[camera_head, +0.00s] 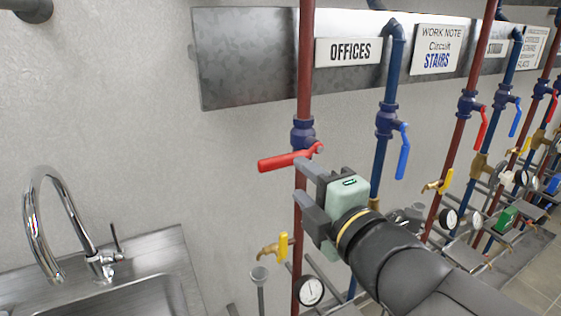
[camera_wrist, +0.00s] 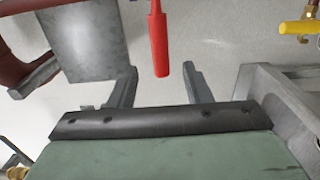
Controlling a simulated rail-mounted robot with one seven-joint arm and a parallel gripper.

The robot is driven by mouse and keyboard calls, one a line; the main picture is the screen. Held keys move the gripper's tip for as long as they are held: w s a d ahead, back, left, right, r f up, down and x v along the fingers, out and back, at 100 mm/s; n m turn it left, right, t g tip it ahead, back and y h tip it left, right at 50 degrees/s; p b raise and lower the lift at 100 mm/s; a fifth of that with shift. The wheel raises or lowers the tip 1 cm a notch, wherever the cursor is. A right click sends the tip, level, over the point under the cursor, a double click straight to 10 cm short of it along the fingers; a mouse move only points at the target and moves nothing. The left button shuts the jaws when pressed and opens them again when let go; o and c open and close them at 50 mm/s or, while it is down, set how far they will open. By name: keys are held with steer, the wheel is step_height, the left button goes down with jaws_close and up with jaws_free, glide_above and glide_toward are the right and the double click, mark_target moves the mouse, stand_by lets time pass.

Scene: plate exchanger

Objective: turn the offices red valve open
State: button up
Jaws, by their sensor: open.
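The offices red valve handle (camera_head: 285,160) sits on the red pipe below the OFFICES sign (camera_head: 349,51). It lies across the pipe, its grip end pointing left and slightly down. My gripper (camera_head: 300,182) is open and empty, just below and to the right of the handle. In the wrist view the red handle (camera_wrist: 159,45) hangs in from the top, its free end in the gap between the two fingers. I cannot tell how far it is from them in depth. Neither finger visibly touches it.
A blue valve handle (camera_head: 403,151) hangs on the blue pipe to the right. A yellow tap handle (camera_head: 283,246) and a gauge (camera_head: 309,290) are below. A sink (camera_head: 140,288) with a chrome faucet (camera_head: 60,205) stands at left. Bare wall is free left of the handle.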

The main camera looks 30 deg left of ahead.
mark_target(283, 164)
steer(key=x, duration=0.8)
steer(key=shift+w+a+p, duration=0.15)
steer(key=shift+p, duration=0.25)
jaws_close()
